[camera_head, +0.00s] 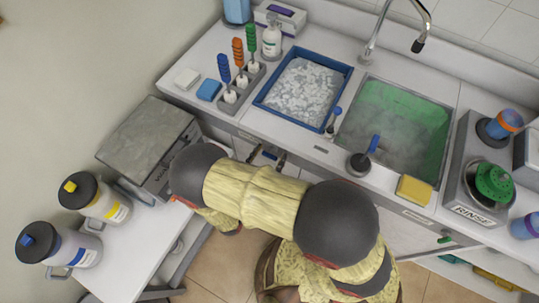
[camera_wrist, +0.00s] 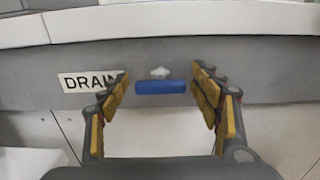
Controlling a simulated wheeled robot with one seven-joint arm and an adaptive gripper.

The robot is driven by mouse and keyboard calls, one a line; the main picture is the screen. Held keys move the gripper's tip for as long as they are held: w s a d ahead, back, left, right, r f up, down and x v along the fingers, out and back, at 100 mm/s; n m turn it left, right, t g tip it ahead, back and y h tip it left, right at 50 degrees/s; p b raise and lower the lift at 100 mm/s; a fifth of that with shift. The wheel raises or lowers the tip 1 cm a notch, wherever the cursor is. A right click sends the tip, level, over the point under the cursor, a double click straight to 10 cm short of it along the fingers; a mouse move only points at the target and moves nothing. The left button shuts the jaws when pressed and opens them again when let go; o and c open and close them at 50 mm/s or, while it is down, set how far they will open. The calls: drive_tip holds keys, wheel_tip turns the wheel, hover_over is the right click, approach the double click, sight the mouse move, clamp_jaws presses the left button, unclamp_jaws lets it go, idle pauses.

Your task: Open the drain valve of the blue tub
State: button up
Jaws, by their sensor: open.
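The blue tub (camera_head: 287,119), a blue-rimmed basin of whitish foam, sits in the counter in the head view. In the wrist view, the drain valve's blue bar handle (camera_wrist: 160,87) lies horizontal on a grey front panel, with a small pale fitting (camera_wrist: 160,72) just above it. A "DRAIN" label (camera_wrist: 88,82) is to its left, partly covered by a finger. My gripper (camera_wrist: 160,79) is open and empty, its yellow-padded fingers on either side of the handle with gaps. I cannot tell their depth relative to it. In the head view, my gripper (camera_head: 268,156) is at the counter front below the tub.
A green sink (camera_head: 437,150) with a tap (camera_head: 420,42) is right of the tub. A dark plunger-like tool (camera_head: 359,163) and yellow sponge (camera_head: 414,190) lie along the counter's front. A grey box (camera_head: 146,137) and two bottles (camera_head: 100,200) (camera_head: 60,247) stand at left.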

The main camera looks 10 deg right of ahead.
drive_tip(key=shift+c, duration=0.5)
drive_tip(key=c, duration=1.1)
drive_tip(key=n+p, duration=0.2)
drive_tip(key=n, duration=0.2)
drive_tip(key=shift+r+n+p, duration=0.1)
drive_tip(key=shift+n+p, duration=0.2)
drive_tip(key=shift+p, duration=0.05)
drive_tip(key=n+p, duration=0.2)
drive_tip(key=n, duration=0.2)
drive_tip(key=shift+n, duration=0.3)
drive_tip(key=n+p, duration=0.1)
drive_tip(key=n, duration=0.3)
drive_tip(key=shift+a+n+p, duration=0.1)
drive_tip(key=shift+n+p, duration=0.65)
drive_tip(key=shift+n, duration=1.65)
drive_tip(key=shift+f, duration=0.2)
